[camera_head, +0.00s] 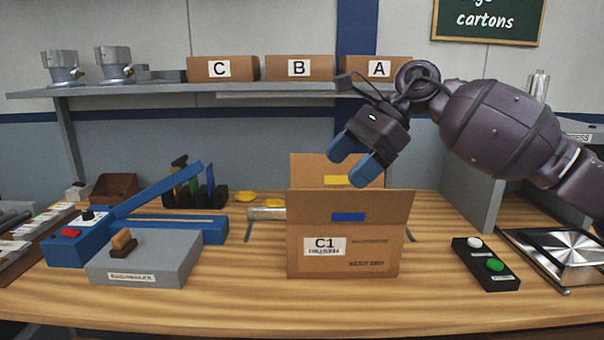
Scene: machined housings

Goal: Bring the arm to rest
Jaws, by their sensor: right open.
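My right arm comes in from the right, and my right gripper (352,160) hangs above the open carton. Its two blue fingertips are apart, with nothing seen between them. The carton (375,243), labelled C1, stands upright on the bench with its front and back flaps raised. The fingers overlap the carton's back flap in the picture. The inside of the carton is hidden behind its front flap. My left gripper does not show.
A blue sealer (75,250) and a grey block with a brown lever (147,262) stand at left. A button box (486,264) and a metal plate (562,250) lie at right. A shelf (150,89) with lettered cartons runs behind. The bench front is clear.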

